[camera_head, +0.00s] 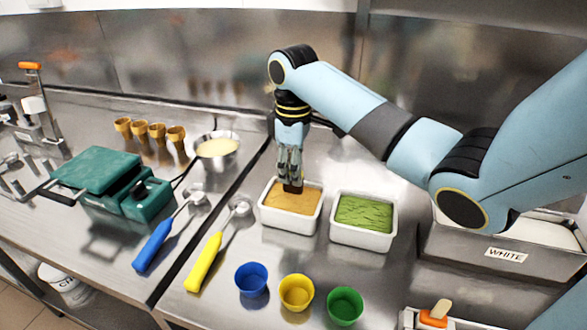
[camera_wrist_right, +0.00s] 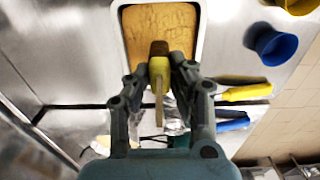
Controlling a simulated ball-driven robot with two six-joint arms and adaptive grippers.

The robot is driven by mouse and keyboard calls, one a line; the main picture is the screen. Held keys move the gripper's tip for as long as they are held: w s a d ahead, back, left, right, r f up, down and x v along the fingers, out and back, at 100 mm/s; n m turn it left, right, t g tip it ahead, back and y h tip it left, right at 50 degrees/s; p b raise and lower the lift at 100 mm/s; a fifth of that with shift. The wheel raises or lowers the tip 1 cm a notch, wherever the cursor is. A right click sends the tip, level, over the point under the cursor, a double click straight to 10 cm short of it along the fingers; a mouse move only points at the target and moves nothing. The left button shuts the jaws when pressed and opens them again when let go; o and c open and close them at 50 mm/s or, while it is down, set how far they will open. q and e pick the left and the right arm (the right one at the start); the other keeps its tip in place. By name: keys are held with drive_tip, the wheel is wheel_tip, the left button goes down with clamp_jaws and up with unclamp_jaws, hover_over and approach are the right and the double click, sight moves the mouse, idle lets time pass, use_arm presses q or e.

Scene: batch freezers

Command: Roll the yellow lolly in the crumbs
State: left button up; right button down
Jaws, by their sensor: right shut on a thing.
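My right gripper (camera_head: 291,172) points down over the white tray of tan crumbs (camera_head: 284,203). In the right wrist view the fingers (camera_wrist_right: 180,72) are shut on the yellow lolly (camera_wrist_right: 159,70). The lolly has a dark brown end (camera_wrist_right: 159,48) on the side away from the gripper. In the head view this brown end (camera_head: 293,188) is at the crumbs, but I cannot tell how deep it sits. The tan crumbs (camera_wrist_right: 158,22) also show in the wrist view, with marks on their surface. My left gripper is out of view.
A tray of green crumbs (camera_head: 364,212) stands to the right. Blue (camera_head: 251,279), yellow (camera_head: 297,292) and green (camera_head: 345,305) cups stand in front. Yellow (camera_head: 206,260) and blue (camera_head: 155,245) handled scoops lie left. An orange lolly (camera_head: 433,319) is at the lower right.

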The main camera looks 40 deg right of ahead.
sight(294, 192)
drive_tip(key=shift+f, duration=0.15)
drive_tip(key=shift+f+b, duration=1.25)
drive_tip(key=shift+f, duration=1.5)
drive_tip(key=shift+p, duration=0.55)
